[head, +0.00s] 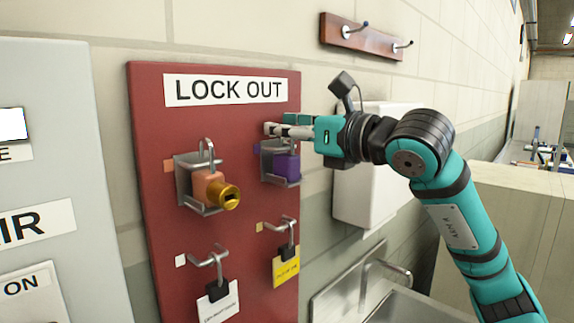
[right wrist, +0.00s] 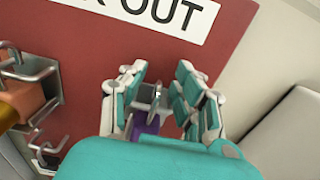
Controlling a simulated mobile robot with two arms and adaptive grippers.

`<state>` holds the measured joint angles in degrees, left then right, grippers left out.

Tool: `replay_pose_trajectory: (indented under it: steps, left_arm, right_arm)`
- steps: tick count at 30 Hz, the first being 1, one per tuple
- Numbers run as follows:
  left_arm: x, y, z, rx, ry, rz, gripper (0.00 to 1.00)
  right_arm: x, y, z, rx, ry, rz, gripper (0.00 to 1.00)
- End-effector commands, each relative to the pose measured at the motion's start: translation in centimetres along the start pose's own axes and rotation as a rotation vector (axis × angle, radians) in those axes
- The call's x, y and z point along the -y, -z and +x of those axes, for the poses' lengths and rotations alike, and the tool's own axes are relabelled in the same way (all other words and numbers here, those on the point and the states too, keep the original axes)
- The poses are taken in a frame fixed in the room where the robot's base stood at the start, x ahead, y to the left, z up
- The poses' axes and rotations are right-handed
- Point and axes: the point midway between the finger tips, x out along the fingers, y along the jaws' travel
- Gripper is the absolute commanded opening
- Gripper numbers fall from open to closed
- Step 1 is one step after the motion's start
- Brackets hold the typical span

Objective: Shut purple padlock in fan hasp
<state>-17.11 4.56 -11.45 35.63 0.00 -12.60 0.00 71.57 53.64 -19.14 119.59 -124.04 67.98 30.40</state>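The purple padlock (head: 286,166) sits in a metal holder on the red LOCK OUT board, right of the orange padlock. My right gripper (head: 275,130) is at the board, just above the purple padlock, and hides its shackle in the head view. In the right wrist view, the two fingers (right wrist: 160,90) stand apart, with grey metal between them and a bit of the purple body (right wrist: 146,124) below. I cannot tell whether the fingers touch the metal. No fan hasp can be made out. My left gripper is not in view.
The red board (head: 150,130) also holds an orange padlock (head: 208,188) with a gold part and hooks with a white tag (head: 218,305) and a yellow tag (head: 286,268). A grey labelled panel (head: 50,110) stands at left. A white wall box (head: 350,205) and sink (head: 400,308) are at right.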

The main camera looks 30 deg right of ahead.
Motion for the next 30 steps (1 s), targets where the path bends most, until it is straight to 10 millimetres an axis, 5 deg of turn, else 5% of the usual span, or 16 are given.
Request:
replay_pose_trajectory:
  steps: [6,30]
  left_arm:
    - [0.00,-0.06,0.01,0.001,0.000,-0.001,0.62]
    - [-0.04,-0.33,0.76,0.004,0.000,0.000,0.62]
  right_arm:
    - [-0.01,-0.03,-0.04,0.000,0.000,0.000,0.01]
    - [-0.03,-0.04,-0.07,0.003,-0.001,0.001,0.00]
